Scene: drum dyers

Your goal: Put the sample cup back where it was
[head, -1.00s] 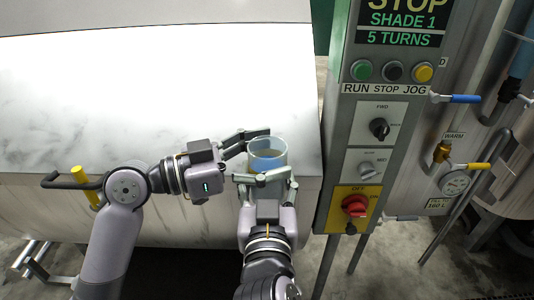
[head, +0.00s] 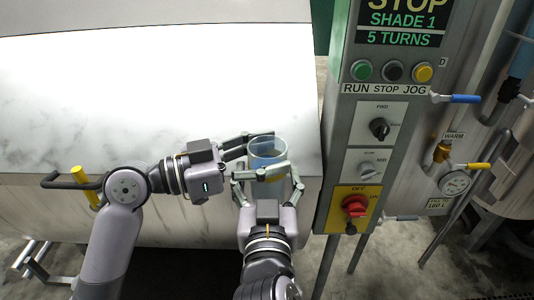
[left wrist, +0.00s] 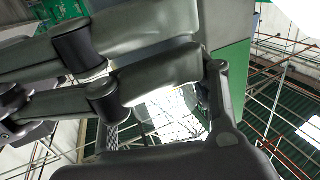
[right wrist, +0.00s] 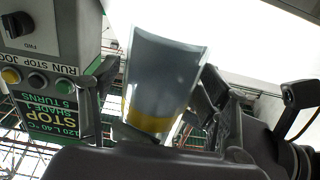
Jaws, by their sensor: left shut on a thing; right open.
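The sample cup (head: 267,150) is a clear, bluish tumbler held in the air in front of the white drum. In the right wrist view the cup (right wrist: 160,85) shows large and tilted, with a yellow band near its lower end. My left gripper (head: 258,144) is shut on the cup from the left, near its rim. My right gripper (head: 267,176) is open just below and in front, its fingers spread on either side of the cup's lower part. I cannot tell whether they touch it. In the left wrist view, my gripper fingers hide most of the scene.
The white marbled drum (head: 150,90) fills the left and middle, with a dark handle and yellow knob (head: 79,174) on its front. A control panel (head: 375,120) with buttons and a red switch (head: 355,206) stands close to the right. Pipes and a gauge (head: 455,183) are farther right.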

